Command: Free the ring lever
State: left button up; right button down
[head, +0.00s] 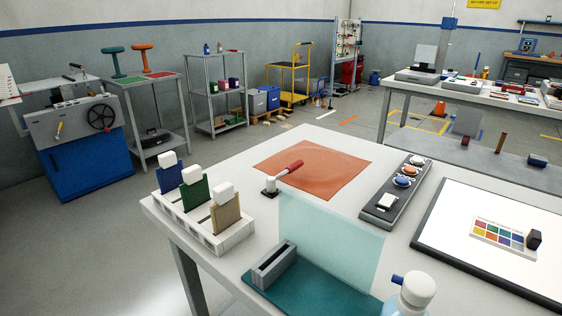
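A lever with a red handle (290,168) lies slanted on the white table, its pale shaft running down to a small dark and white base (270,188). It rests near the left edge of an orange mat (318,168). I cannot tell from here whether it has a ring or what holds it. Neither of my grippers is in view.
On the white table (228,158) stand a white rack (238,238) with blue, green and tan cards, a slotted grey block (274,265) on a teal base, a clear panel (335,240), a bottle (414,296), a dark control strip (385,205) and a whiteboard (470,205).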

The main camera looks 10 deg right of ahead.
aim_at(287, 171)
jog(key=i+j, duration=0.1)
jog(key=j, duration=2.2)
jog(key=i+z, duration=0.05)
jog(key=i, duration=0.05)
